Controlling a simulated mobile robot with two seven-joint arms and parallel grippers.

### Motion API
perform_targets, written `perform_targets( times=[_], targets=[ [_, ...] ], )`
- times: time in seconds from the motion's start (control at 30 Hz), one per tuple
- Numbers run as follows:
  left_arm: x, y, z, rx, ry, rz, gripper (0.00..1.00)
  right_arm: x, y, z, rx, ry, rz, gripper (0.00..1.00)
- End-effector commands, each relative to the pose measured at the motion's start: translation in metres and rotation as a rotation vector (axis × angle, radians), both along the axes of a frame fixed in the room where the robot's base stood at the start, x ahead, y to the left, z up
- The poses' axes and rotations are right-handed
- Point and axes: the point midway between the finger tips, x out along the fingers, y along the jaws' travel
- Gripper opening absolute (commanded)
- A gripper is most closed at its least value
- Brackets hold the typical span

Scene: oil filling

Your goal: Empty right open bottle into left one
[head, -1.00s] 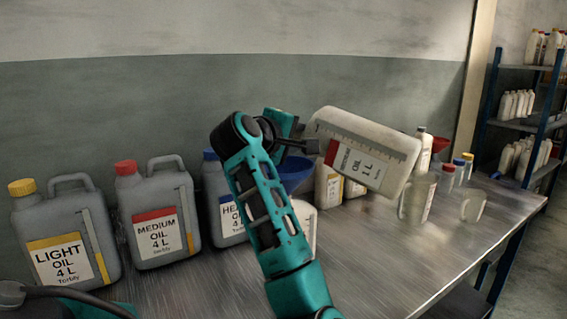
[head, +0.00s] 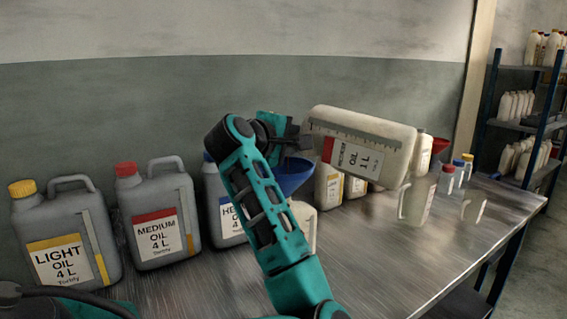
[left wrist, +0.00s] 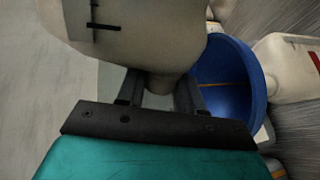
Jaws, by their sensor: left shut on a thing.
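My left gripper (head: 290,138) is shut on the neck of a white bottle (head: 320,122) with a red-and-white MEDIUM OIL 1 L label. The bottle lies nearly level in the air, its neck end to the left and its base to the right. A blue funnel (head: 292,178) is below the gripper, over a white bottle (head: 304,222) partly hidden by my arm. In the left wrist view the held bottle (left wrist: 140,30) is in the jaws beside the funnel (left wrist: 248,65). A thin orange streak shows inside the funnel. My right gripper is not in view.
Grey LIGHT (head: 65,240), MEDIUM (head: 158,215) and HEAVY (head: 226,205) oil canisters stand along the wall at left. A pale handled bottle (head: 417,202) and several small bottles stand at right. The front of the metal table (head: 400,270) is clear.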

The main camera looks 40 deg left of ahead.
Motion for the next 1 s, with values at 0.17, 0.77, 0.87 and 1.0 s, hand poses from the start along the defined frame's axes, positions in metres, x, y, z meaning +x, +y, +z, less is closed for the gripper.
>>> perform_targets(
  times=[0.17,0.77,0.87,1.0],
  targets=[
    [-0.0001,-0.0001,0.0,-0.018,-0.007,0.0,0.0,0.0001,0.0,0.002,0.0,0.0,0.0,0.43],
    [0.0001,0.0003,-0.0049,-0.072,-0.015,0.0,0.0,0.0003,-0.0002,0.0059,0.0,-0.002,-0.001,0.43],
    [0.0001,0.0003,-0.0058,-0.08,-0.016,0.0,0.0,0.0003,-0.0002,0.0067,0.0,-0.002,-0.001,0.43],
    [0.0,0.0005,-0.0069,-0.092,-0.018,0.001,0.0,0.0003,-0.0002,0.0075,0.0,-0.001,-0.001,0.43]
  ],
)
